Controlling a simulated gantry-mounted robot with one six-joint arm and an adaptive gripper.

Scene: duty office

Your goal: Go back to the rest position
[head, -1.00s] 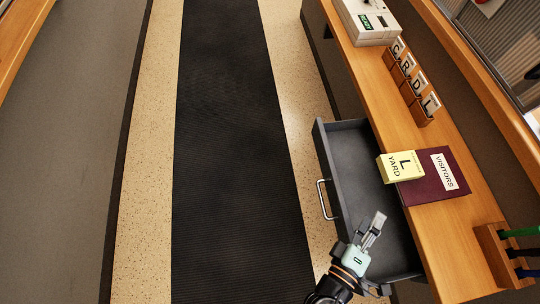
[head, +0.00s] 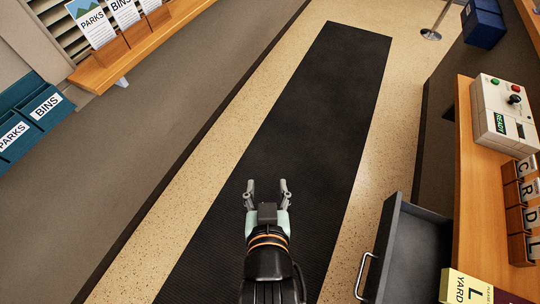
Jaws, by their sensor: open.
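My gripper (head: 267,190) is at the lower middle of the head view, its two fingers spread and nothing between them. It is over the black floor runner (head: 300,130), clear of the desk. The open grey drawer (head: 410,255) is to its right, with its metal handle (head: 366,274) facing the aisle. The part of the drawer in view looks empty; its near end is cut off by the frame.
At right, the wooden desk (head: 463,190) holds a control box (head: 505,115) reading READY, lettered card holders (head: 527,210) and a yellow YARD block (head: 467,287). At left are a shelf (head: 115,52) of leaflets and teal wall pockets (head: 32,118). The aisle is free.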

